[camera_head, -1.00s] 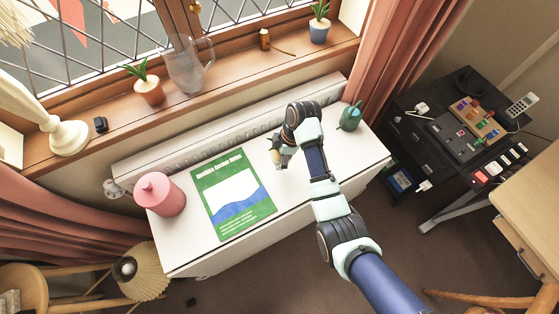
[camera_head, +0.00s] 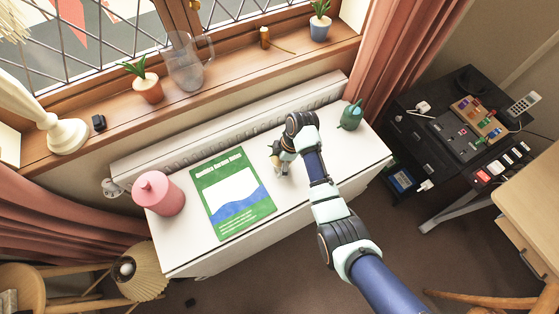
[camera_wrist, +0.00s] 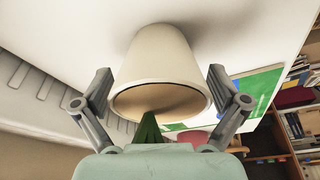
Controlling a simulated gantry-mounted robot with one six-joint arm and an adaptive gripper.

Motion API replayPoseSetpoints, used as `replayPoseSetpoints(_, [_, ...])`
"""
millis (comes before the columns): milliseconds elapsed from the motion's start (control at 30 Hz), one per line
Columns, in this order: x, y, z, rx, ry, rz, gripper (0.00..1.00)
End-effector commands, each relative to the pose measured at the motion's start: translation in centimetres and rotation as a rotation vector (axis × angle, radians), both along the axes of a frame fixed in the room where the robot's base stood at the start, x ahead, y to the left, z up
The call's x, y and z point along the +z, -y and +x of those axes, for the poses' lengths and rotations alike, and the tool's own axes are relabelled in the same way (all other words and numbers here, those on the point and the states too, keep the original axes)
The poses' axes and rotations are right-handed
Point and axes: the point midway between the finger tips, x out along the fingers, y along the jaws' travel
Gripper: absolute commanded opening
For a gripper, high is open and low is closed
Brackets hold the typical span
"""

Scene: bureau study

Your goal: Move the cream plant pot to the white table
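The cream plant pot (camera_wrist: 160,65) fills the middle of the wrist view, its rim towards the camera and its base against the white surface, with a soft shadow there. A green leaf (camera_wrist: 149,128) shows at its opening. My gripper (camera_wrist: 160,80) has one finger on each side of the pot, with small gaps visible between the fingertips and its wall. In the head view my gripper (camera_head: 285,155) is over the white table (camera_head: 310,185), right of the green booklet, and mostly hides the pot there.
On the table are the green booklet (camera_head: 232,195), a pink lidded jar (camera_head: 160,194) at the left and a dark green object (camera_head: 351,116) at the right. The windowsill (camera_head: 240,60) behind holds a terracotta pot plant (camera_head: 147,84), a glass jug (camera_head: 184,62) and a blue pot plant (camera_head: 319,24).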

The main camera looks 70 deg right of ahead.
Motion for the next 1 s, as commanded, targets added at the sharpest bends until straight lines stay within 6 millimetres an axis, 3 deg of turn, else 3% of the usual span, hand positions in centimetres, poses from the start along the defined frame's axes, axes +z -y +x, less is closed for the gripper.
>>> replayPoseSetpoints(367, [0.9, 0.1, -0.1, 0.0, 0.0, -0.001, 1.0])
replayPoseSetpoints(733, [9.2, 1.2, -2.1, -0.001, 0.003, -0.003, 1.0])
replayPoseSetpoints(1000, [11.9, 1.5, -2.9, 0.0, 0.0, 0.0, 1.0])
